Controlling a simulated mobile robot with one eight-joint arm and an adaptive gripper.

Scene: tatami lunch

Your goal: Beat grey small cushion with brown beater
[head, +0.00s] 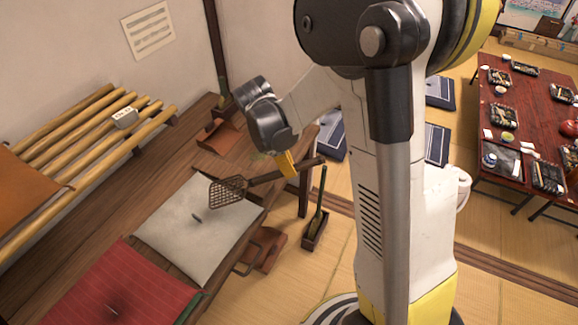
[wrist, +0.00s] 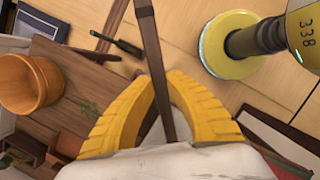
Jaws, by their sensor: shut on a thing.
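The grey small cushion (head: 198,225) lies flat on the dark wooden bench, with a dark tuft at its middle. My gripper (head: 288,163) has yellow fingers and is shut on the handle of the brown beater (head: 229,190). The beater's lattice head is over the cushion's upper right part; I cannot tell whether it touches. In the wrist view, the yellow fingers (wrist: 160,110) close around the beater's dark handle (wrist: 150,50), which runs up out of the picture. The beater's head is not visible there.
A red cushion (head: 120,290) lies beside the grey one. A bamboo rack (head: 90,140) stands along the wall at left. A green-handled brush (head: 317,215) stands in a holder on the tatami. A wooden tub (wrist: 30,84) shows in the wrist view. A red table (head: 530,120) with lunches stands at right.

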